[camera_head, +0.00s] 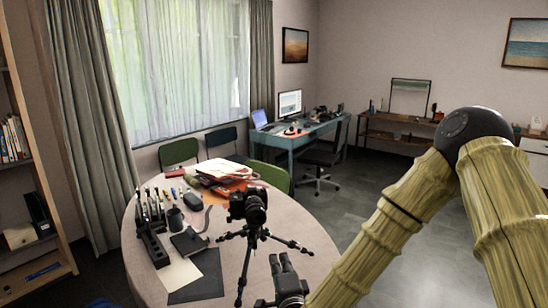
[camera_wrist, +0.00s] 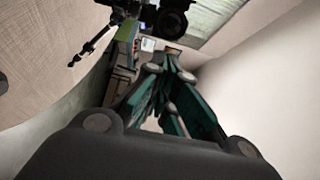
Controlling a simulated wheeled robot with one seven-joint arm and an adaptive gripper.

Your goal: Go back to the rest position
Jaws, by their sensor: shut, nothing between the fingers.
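My gripper (camera_head: 280,262) shows at the bottom of the head view, over the table's front right part, to the right of a tripod leg. Its fingers look close together and hold nothing. In the wrist view its fingers (camera_wrist: 166,62) converge at their tips, shut and empty. My arm comes in from the right, bent high at the elbow. A black camera on a tripod (camera_head: 250,205) stands upright on the round table (camera_head: 318,238). The camera also shows at the top of the wrist view (camera_wrist: 168,17), apart from my fingers.
The table's left side holds a black organizer (camera_head: 152,243), a dark mug (camera_head: 175,218), a dark notebook (camera_head: 189,242) and papers. A pile of folders (camera_head: 228,175) lies at the back. Chairs stand behind it. Open floor (camera_head: 385,215) lies to the right, partly behind my arm.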

